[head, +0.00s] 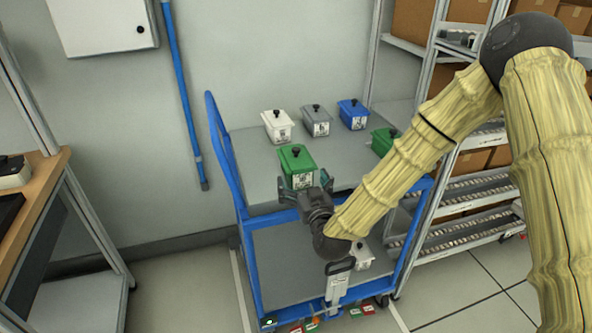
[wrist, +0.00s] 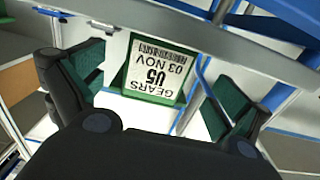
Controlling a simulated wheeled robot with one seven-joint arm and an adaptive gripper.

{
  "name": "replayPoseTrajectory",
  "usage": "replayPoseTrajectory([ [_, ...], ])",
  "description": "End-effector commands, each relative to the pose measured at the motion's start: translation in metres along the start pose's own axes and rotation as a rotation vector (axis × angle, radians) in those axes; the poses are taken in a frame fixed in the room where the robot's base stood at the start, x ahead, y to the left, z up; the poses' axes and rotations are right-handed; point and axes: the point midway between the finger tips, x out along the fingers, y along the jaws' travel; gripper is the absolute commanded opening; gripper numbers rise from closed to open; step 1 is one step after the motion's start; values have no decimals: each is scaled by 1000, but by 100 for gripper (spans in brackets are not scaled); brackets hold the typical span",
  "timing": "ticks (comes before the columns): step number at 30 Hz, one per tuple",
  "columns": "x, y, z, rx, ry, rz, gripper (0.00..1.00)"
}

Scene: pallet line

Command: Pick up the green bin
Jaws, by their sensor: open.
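A green bin (head: 296,158) with a black knob on its lid and a white label on its front stands at the front of the cart's upper shelf. My gripper (head: 303,188) is open and empty right in front of it. In the wrist view the green bin (wrist: 188,98) shows its label, reading GEARS, between my two spread fingers (wrist: 157,85). I cannot tell whether the fingers touch it. A second green bin (head: 381,141) stands farther right on the same shelf, partly hidden behind my arm.
A white bin (head: 277,127), a grey bin (head: 316,122) and a blue bin (head: 353,114) stand along the back of the blue cart's shelf (head: 257,187). Another white bin (head: 364,260) is on the lower deck. Shelving with boxes is at right, a wooden-topped bench (head: 42,178) at left.

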Motion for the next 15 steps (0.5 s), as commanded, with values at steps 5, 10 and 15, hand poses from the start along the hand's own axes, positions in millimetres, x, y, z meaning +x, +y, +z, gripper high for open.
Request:
replayPoseTrajectory([
  [5,10,0,0,0,-1,0,100],
  [10,26,4,-4,1,-1,1,100],
  [15,48,6,-6,1,-1,0,100],
])
